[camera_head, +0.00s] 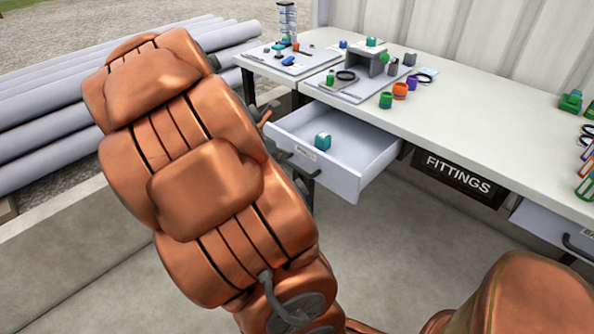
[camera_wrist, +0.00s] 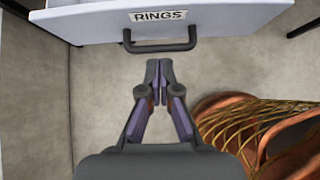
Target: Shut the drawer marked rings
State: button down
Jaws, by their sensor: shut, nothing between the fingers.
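The drawer marked rings (camera_head: 365,185) is pulled out from under the white workbench in the head view, with a small teal object (camera_head: 322,141) inside. In the wrist view its white front (camera_wrist: 230,18) carries the label RINGS (camera_wrist: 160,15) and a dark bar handle (camera_wrist: 160,46). My gripper (camera_wrist: 159,62) is shut and empty. Its fingertips point at the drawer front and sit just short of the handle in the picture; I cannot tell whether they touch it.
The workbench (camera_head: 465,120) holds trays, rings and fittings along its top. A FITTINGS sign (camera_head: 458,172) hangs right of the drawer, and another drawer (camera_head: 555,228) is at far right. Grey pipes (camera_head: 50,105) lie at left. Bare floor lies before the bench.

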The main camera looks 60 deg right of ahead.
aim_at(305, 164)
jog(key=b+x, duration=0.1)
jog(key=x, duration=0.9)
jog(key=shift+d+f, duration=0.1)
jog(key=shift+d, duration=0.05)
